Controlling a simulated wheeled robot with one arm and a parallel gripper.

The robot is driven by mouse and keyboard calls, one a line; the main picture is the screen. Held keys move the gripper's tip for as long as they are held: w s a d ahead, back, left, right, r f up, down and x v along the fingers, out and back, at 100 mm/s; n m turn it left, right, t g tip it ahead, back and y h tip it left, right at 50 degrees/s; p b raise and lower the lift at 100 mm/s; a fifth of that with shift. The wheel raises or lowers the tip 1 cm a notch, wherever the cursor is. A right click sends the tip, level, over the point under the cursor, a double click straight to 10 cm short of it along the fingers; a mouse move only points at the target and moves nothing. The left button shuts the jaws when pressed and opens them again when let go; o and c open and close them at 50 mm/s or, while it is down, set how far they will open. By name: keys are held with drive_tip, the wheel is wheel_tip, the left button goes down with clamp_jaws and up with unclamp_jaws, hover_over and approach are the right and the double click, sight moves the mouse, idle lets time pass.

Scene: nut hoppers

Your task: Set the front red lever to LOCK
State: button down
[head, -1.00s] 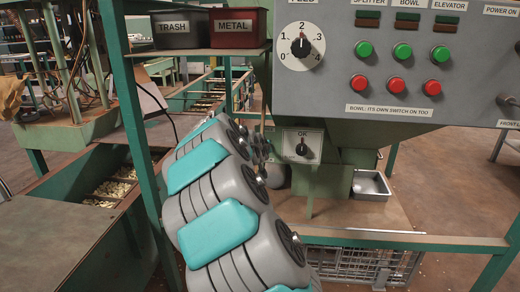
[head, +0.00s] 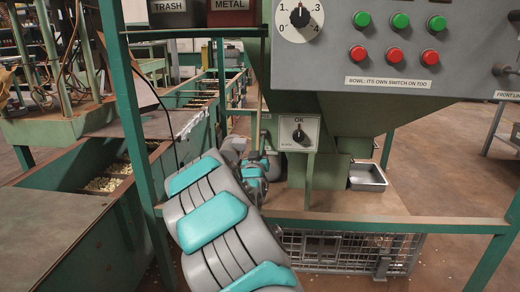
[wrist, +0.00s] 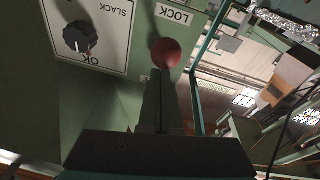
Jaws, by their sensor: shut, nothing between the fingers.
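The red lever's ball knob (wrist: 167,52) shows in the wrist view, just below and beside a white plate lettered LOCK (wrist: 174,15). My gripper (wrist: 162,76) is shut and empty, its fingertips close below the ball in the picture. I cannot tell whether they touch it. The lever's shaft is hidden behind the ball and fingers. In the head view I cannot make out the red lever; my arm covers part of the green machine's side there.
A black pointer knob on an OK/SLACK plate (wrist: 79,37) sits left of the lever; it also shows in the head view (head: 299,133). A grey control panel (head: 450,65) overhangs above. A green frame rail (head: 400,222) crosses in front, with a wire basket (head: 345,255) below.

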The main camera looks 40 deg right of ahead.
drive_tip(key=shift+w+f+t+h+b, duration=0.1)
drive_tip(key=shift+f+t+h+b, duration=0.3)
drive_tip(key=shift+f+h+b, duration=0.15)
drive_tip(key=shift+d+f, duration=0.1)
idle(0.3)
drive_tip(key=s+a, duration=0.6)
drive_tip(key=a, duration=0.3)
drive_tip(key=shift+s+a+r, duration=0.25)
drive_tip(key=shift+a+r, duration=0.1)
drive_tip(key=shift+r, duration=0.05)
idle(0.3)
